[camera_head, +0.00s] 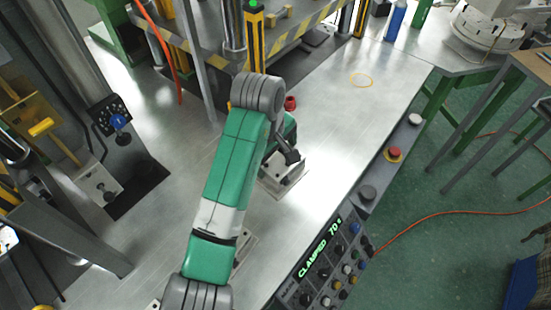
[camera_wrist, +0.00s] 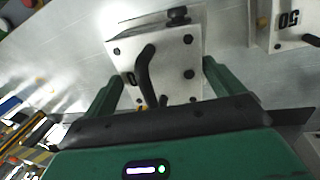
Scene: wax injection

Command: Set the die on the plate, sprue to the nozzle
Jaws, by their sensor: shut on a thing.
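My gripper (camera_wrist: 160,72) is shut on a pale metal die (camera_wrist: 178,50), with one green finger at each side of it. The die has dark round bolts, a bent black handle and a dark knob at its far edge; I cannot tell which part is the sprue. In the head view the die (camera_head: 284,178) shows beside my gripper (camera_head: 287,150), over the bench; its exact height is unclear. I cannot clearly make out the nozzle.
Another die (camera_wrist: 262,28) marked 50 stands to the right in the wrist view. A yellow ring (camera_head: 361,80) marks clear bench at the upper right. A red round part (camera_head: 290,103) sits behind my wrist. Upright posts stand at the back.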

